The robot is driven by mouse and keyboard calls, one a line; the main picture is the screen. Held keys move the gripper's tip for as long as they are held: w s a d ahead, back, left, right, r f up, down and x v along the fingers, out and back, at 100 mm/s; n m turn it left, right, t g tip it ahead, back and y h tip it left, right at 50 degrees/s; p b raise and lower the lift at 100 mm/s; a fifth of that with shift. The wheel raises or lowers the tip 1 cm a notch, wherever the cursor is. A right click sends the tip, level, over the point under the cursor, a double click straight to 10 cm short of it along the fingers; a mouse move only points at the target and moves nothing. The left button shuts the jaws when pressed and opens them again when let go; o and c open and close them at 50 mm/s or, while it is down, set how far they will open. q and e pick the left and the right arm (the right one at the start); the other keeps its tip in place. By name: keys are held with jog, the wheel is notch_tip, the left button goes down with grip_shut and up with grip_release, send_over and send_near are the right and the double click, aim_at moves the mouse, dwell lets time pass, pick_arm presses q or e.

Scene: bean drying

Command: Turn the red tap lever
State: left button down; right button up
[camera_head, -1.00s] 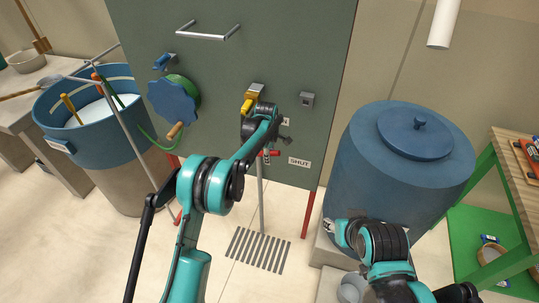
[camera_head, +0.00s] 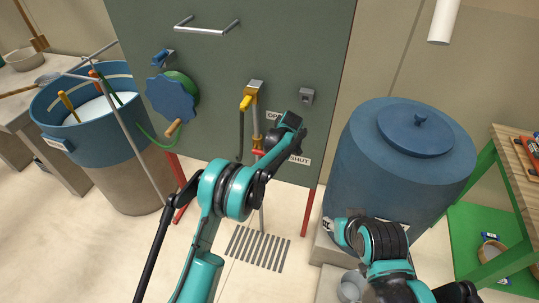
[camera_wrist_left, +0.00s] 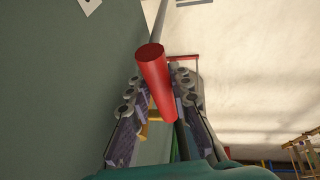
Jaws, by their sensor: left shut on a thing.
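The red tap lever (camera_wrist_left: 157,85) is a red round bar between the two fingers of my left gripper (camera_wrist_left: 160,79) in the left wrist view. The fingers are shut on it, and its round end faces the camera. In the head view only a small part of the lever (camera_head: 258,153) shows at the pipe (camera_head: 256,124), beside my left forearm. The left fingers are hidden there by my arm. A SHUT label (camera_head: 299,160) is on the panel right of the lever; an OPEN label (camera_head: 273,115) above is partly covered by my wrist. My right gripper is hidden behind its own arm.
The grey-green panel (camera_head: 225,70) carries a yellow valve (camera_head: 247,102) and a blue handwheel (camera_head: 171,100). A blue lidded tank (camera_head: 400,170) stands right, a blue tub (camera_head: 85,135) left. A floor grate (camera_head: 258,250) lies below.

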pick_arm(q)
jog(key=c, duration=1.3)
grip_release()
jog(key=shift+c, duration=0.2)
jog(key=shift+r, duration=0.1)
jog(key=v, duration=1.1)
jog(key=shift+d+r, duration=0.15)
jog(key=shift+r, duration=0.2)
jog(key=shift+s, duration=0.1)
